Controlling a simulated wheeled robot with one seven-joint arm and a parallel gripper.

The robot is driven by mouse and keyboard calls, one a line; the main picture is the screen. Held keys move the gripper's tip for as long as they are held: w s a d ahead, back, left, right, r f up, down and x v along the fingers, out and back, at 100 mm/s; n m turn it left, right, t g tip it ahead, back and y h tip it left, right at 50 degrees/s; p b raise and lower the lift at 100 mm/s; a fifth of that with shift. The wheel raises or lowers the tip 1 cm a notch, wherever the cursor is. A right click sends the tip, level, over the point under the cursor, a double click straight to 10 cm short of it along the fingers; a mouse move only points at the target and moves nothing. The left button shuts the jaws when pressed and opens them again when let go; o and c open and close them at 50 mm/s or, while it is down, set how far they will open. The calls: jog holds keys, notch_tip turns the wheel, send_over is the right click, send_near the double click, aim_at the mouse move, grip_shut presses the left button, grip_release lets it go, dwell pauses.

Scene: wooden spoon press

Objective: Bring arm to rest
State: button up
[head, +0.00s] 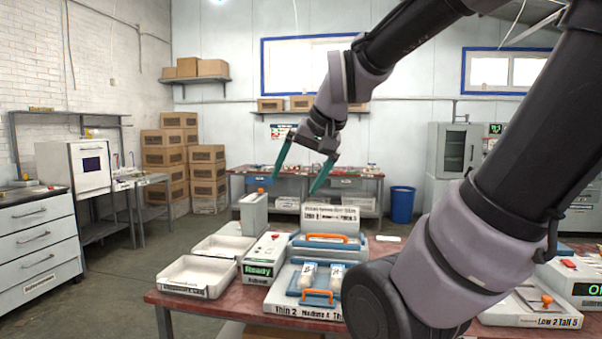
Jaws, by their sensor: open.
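My gripper (302,178) hangs in the air above the back of the red-topped table (232,311). Its two green fingers are spread apart, with nothing between them. My arm reaches in from the upper right and bends down to the gripper. On the table below stands a press machine (262,299) labelled "Thin 2", with a blue tray (292,282) and an orange handle (318,297). Pale spoon-like pieces (308,275) lie in the blue tray. A control box (262,269) beside it shows "Ready" in green. My arm hides part of the table at the right.
White trays (184,290) stand at the table's left. Another machine (537,315) labelled "Low 2 Tall 5" stands at the right. Back workbenches (234,171), a blue bin (402,206) and stacked cardboard boxes (163,157) are farther off. Open floor (110,300) lies left of the table.

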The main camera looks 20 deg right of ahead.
jog(key=shift+n, duration=0.4)
jog(key=s, duration=0.1)
jog(key=s+r, duration=0.1)
jog(key=s+a, duration=0.1)
jog(key=s, duration=0.1)
jog(key=shift+r, duration=0.15)
